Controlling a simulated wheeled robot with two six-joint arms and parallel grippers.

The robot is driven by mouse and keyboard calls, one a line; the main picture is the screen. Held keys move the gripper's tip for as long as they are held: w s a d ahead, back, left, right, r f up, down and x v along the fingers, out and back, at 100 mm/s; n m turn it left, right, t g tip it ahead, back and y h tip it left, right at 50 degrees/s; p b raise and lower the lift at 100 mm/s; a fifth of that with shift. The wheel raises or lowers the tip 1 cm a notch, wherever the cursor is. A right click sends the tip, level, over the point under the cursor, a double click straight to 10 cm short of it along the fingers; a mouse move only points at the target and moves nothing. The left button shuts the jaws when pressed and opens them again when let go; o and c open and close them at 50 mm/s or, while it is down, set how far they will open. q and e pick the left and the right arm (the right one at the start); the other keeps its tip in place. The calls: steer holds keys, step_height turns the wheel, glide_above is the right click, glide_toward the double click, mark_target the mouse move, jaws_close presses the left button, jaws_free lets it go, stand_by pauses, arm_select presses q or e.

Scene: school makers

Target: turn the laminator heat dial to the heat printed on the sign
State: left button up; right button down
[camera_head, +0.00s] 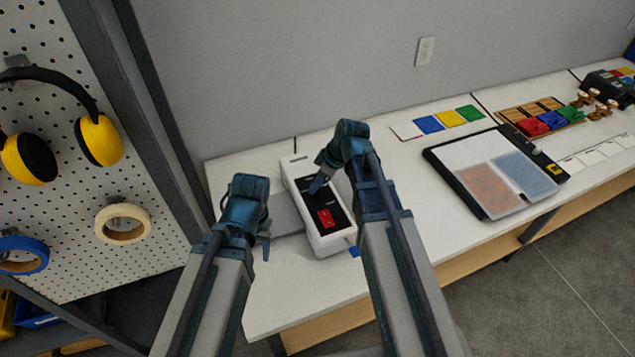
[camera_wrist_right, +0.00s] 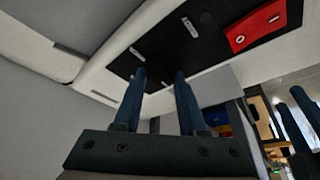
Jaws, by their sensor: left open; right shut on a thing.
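The laminator (camera_head: 333,243) is a long white machine with a black top panel and a red rocker switch (camera_head: 326,218). It lies at the left end of the white table. My right gripper (camera_head: 317,187) reaches down onto the black panel, beyond the red switch. In the right wrist view its two fingers (camera_wrist_right: 161,82) stand at the panel, closed on the heat dial, which they and the dark panel hide. The dial's setting cannot be read. My left gripper (camera_head: 264,243) is open and empty, beside the laminator's left side. No sign with a readable heat shows.
A grey sheet (camera_head: 287,214) lies at the laminator's left side. A black-edged board (camera_head: 460,150) and coloured cards (camera_head: 450,119) lie to the right. A pegboard (camera_head: 65,190) with earmuffs and tape rolls stands at the left. The table's front edge is close.

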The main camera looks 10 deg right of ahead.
steer(key=shift+s+m, duration=0.1)
steer(key=shift+m, duration=0.2)
steer(key=m+t+h, duration=0.1)
steer(key=m, duration=0.2)
steer(key=shift+s+a, duration=0.1)
steer(key=m+h, duration=0.1)
steer(key=m, duration=0.1)
steer(key=m+t+h, duration=0.1)
steer(key=m, duration=0.2)
steer(key=shift+a+m, duration=0.15)
steer(key=shift+m, duration=0.15)
steer(key=m+h, duration=0.1)
steer(key=m, duration=0.3)
steer(key=shift+a+h, duration=0.1)
steer(key=shift+h, duration=0.3)
steer(key=shift+m+g+h, duration=0.4)
steer(key=shift+m+h, duration=0.3)
steer(key=shift+m, duration=1.5)
steer(key=shift+c, duration=2.3)
jaws_free()
